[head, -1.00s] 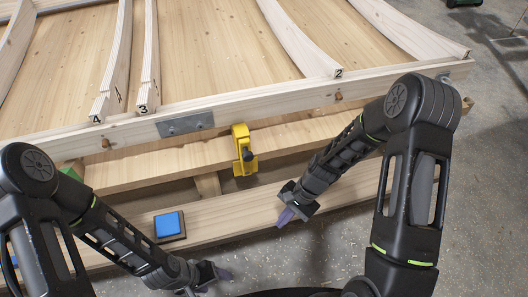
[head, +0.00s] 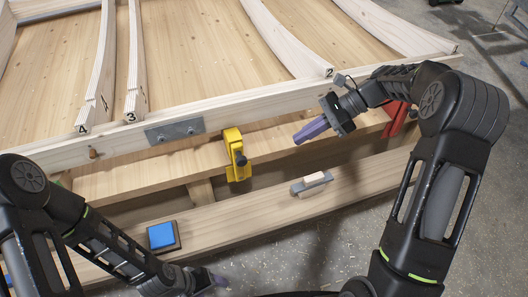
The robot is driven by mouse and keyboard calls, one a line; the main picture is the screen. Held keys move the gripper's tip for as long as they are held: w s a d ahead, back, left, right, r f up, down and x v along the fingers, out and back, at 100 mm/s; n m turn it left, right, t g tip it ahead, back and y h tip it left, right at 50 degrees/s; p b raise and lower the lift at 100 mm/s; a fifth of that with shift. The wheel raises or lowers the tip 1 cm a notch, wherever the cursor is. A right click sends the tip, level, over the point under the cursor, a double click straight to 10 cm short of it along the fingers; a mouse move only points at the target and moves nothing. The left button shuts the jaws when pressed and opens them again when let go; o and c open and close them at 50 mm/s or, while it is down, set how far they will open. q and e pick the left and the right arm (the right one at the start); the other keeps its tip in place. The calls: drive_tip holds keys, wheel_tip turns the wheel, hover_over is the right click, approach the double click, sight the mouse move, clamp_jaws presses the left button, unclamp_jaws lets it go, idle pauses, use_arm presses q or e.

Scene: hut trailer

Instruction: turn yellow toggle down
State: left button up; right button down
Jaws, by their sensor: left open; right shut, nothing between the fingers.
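The yellow toggle (head: 235,150) is a yellow clamp-like piece on the front timber beam, near the middle of the head view. A small dark knob sits on its right side, and its lower end reaches the plank below. My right gripper (head: 309,131) is shut and empty, with purple fingers pointing left toward the toggle. It is to the right of the toggle, apart from it and slightly higher in the picture. My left gripper (head: 214,284) is open, low at the bottom edge of the view and well below the toggle.
A blue pad on a dark base (head: 162,237) and a wood-topped trowel-like tool (head: 312,183) lie on the front plank (head: 235,218). A metal plate (head: 174,131) is fixed to the beam. Curved numbered ribs (head: 285,40) stand behind. Something red (head: 398,117) is beneath my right arm.

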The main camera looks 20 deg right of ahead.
drive_tip(key=a+r+x, duration=0.1)
drive_tip(key=r+x, duration=0.1)
drive_tip(key=x, duration=1.1)
drive_tip(key=shift+a+p, duration=0.25)
drive_tip(key=shift+p, duration=0.05)
drive_tip(key=shift+r, duration=0.15)
drive_tip(key=a+r+h+p, duration=0.1)
drive_tip(key=a+h+p, duration=0.55)
drive_tip(key=p, duration=0.35)
drive_tip(key=s+a+f+h, duration=0.1)
drive_tip(key=a+f, duration=0.9)
drive_tip(key=a, duration=0.2)
drive_tip(key=shift+f, duration=0.35)
